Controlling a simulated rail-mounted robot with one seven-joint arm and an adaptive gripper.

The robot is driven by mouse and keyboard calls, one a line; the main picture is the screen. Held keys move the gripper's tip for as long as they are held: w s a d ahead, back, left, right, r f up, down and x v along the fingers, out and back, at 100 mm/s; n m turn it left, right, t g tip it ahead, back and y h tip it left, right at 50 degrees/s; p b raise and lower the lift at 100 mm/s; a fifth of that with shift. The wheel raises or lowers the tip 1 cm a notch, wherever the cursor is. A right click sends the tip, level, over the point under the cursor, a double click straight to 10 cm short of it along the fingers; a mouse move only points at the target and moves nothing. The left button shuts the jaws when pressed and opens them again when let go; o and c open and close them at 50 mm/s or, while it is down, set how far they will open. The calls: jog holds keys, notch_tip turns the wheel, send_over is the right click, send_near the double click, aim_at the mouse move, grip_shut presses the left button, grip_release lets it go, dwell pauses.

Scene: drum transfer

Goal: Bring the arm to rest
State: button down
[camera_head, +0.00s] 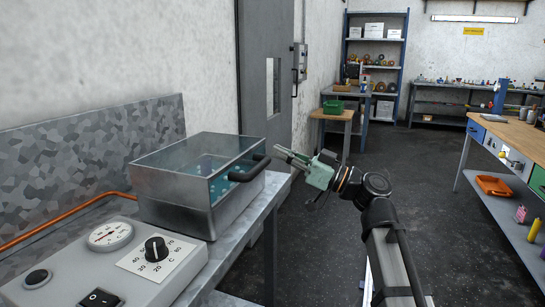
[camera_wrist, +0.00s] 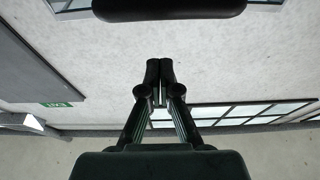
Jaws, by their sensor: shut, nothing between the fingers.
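My gripper (camera_head: 284,154) is at the end of my arm in the head view, right of the metal tank and close to its black handle. In the wrist view my gripper (camera_wrist: 159,68) has its fingers together with nothing between them. The tank (camera_head: 170,193) has clear upper panels and blue-green contents, and stands on a metal bench (camera_head: 232,236). A black handle (camera_head: 249,169) sticks out on its right side. It appears dark and blurred at the top of the wrist view. Whether the fingers touch the handle cannot be told.
A control box (camera_head: 100,262) with a dial, knob and switch sits at the front left. A grey door (camera_head: 262,70) is behind the tank. A workbench (camera_head: 515,140) is on the right, shelves (camera_head: 375,55) at the back. The dark floor between is clear.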

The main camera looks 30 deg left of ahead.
jog(key=f+p+v, duration=0.1)
jog(key=v, duration=0.6)
jog(key=shift+f, duration=0.35)
